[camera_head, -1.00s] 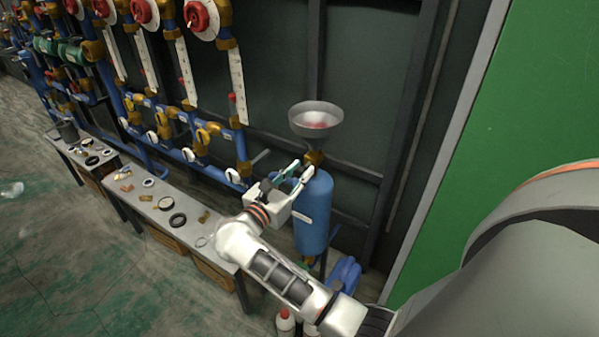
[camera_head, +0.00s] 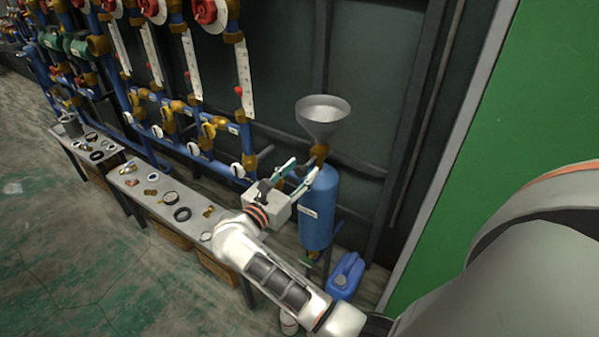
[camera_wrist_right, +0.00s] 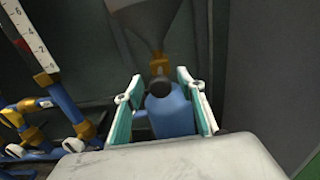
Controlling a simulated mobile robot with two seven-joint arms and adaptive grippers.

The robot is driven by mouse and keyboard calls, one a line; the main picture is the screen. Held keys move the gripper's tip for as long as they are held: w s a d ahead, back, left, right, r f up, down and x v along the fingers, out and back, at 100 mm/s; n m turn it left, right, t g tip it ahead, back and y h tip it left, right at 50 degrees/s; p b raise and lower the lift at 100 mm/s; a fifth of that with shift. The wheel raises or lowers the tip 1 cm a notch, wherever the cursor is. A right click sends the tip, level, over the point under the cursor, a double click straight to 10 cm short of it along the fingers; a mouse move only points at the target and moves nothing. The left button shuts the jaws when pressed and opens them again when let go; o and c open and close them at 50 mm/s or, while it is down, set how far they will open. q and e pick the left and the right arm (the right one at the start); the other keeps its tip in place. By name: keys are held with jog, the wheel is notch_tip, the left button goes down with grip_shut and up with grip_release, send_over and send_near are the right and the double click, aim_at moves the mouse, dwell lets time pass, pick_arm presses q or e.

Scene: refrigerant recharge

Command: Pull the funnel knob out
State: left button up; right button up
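The grey metal funnel (camera_head: 323,115) stands on a brass fitting (camera_head: 320,153) above the blue tank (camera_head: 316,225). The wrist view shows a dark round funnel knob (camera_wrist_right: 160,87) in front of the brass fitting (camera_wrist_right: 159,66), with the blue tank (camera_wrist_right: 171,115) behind and below. My right gripper (camera_head: 303,168) is open at the height of the tank's top. In the wrist view its two teal-and-white fingers (camera_wrist_right: 159,78) stand apart, left and right of the knob, with visible gaps. I see no grip on the knob. My left gripper is not in view.
Blue pipes with brass valves and white gauge strips (camera_head: 245,79) run along the wall at left. A low bench (camera_head: 150,189) with loose fittings stands below them. A blue canister (camera_head: 346,275) is on the floor beside the tank. A green panel (camera_head: 537,95) is at right.

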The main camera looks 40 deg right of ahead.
notch_tip(320, 180, up, 10)
jog(key=shift+f, duration=0.1)
dwell(0.4)
dwell(0.4)
